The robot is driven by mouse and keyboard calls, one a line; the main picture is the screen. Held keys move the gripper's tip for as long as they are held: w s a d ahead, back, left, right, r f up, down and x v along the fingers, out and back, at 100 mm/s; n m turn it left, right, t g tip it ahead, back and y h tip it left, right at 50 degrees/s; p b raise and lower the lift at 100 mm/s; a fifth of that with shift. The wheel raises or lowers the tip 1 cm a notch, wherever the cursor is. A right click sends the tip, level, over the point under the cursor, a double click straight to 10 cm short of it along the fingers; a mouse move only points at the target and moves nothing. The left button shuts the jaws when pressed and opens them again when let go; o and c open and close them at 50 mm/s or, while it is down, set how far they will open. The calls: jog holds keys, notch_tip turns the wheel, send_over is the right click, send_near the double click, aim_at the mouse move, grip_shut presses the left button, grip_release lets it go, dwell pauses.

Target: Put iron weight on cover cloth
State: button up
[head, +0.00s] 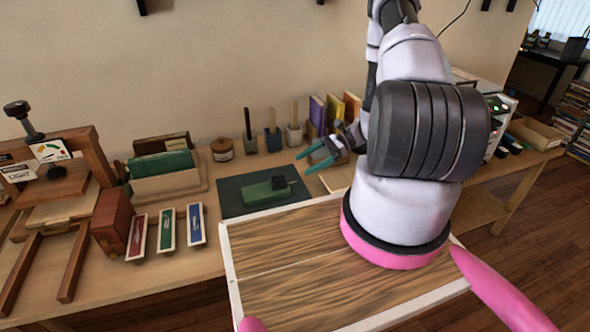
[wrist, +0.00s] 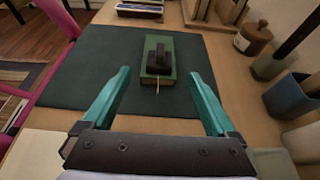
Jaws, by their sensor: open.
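A black iron weight (head: 279,182) with a raised top sits on a green book (head: 257,194) on the dark green mat (head: 234,207). In the wrist view the weight (wrist: 157,60) rests on the book (wrist: 158,80), beyond my fingertips and roughly centred between them. My gripper (head: 304,162) has teal fingers and is open and empty, above the mat's back right side. The wrist view shows both fingers (wrist: 160,74) spread apart. I cannot tell for certain which thing is the cover cloth.
Red, green and blue narrow trays (head: 166,231) lie left of the mat. A wooden press (head: 62,190) and a box with green contents (head: 165,172) stand farther left. A brown jar (head: 222,150), tool cups (head: 273,139) and upright books (head: 335,110) line the back.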

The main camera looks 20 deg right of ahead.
jog(key=shift+d+r, duration=0.2)
jog(key=shift+d, duration=0.2)
notch_tip(320, 180, up, 26)
jog(key=a+r+n+h, duration=0.1)
jog(key=a+n+h, duration=0.2)
jog(key=n+h, duration=0.4)
jog(key=s+a+r+n+t+h, duration=0.2)
jog(key=s+r+n+t+h, duration=0.2)
jog(key=s+r, duration=1.2)
notch_tip(320, 180, up, 4)
jog(key=n+t, duration=0.2)
jog(key=t, duration=0.1)
jog(key=shift+a+n+h, duration=0.15)
jog(key=shift+n+h, duration=0.15)
jog(key=shift+n, duration=0.1)
